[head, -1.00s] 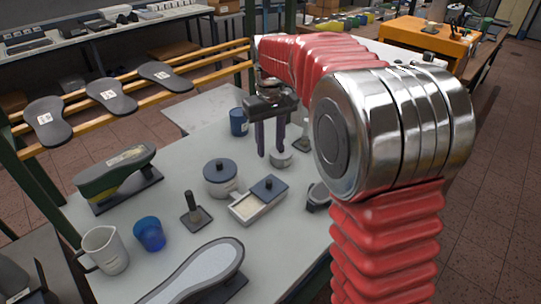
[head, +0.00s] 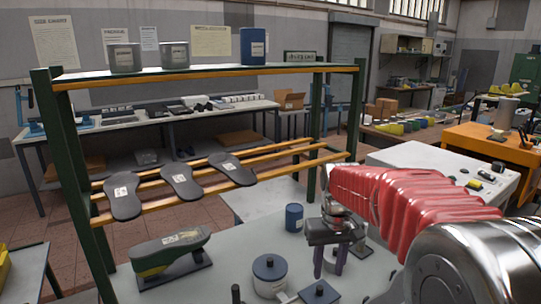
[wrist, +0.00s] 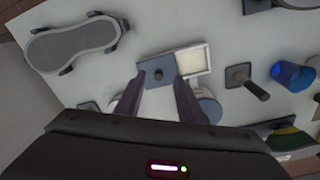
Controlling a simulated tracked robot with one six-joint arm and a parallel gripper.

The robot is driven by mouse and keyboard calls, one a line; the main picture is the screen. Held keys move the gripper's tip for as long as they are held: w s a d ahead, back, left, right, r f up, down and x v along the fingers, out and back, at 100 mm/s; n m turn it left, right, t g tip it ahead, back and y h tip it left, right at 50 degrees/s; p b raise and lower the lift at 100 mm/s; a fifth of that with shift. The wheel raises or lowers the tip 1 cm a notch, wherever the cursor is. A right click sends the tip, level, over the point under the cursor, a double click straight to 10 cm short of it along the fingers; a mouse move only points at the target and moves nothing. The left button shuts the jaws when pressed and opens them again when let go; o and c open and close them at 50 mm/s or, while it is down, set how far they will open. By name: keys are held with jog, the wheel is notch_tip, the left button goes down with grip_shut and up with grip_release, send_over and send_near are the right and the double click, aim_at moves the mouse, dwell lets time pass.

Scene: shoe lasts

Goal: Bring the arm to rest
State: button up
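My arm is red with a silver joint and reaches over the grey worktable (head: 215,275). My gripper (head: 329,268) points down above the table, its two dark purple fingers apart with nothing between them. In the wrist view the open fingers (wrist: 160,82) hang over a box with a blue-grey lid (wrist: 160,70) and a pale open tray (wrist: 193,60) beside it. The gap between fingertips and box is hard to judge.
Dark insoles (head: 182,182) lie on a rack with green posts (head: 72,165). In the wrist view, a grey sole-shaped piece (wrist: 72,44) lies upper left.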

jog(key=s+r+t, duration=0.2)
jog(key=s, duration=1)
jog(key=s+r+m+t, duration=0.1)
jog(key=s+r+t, duration=0.1)
jog(key=s, duration=1)
jog(key=shift+d+t, duration=0.2)
jog(key=shift+t, duration=0.3)
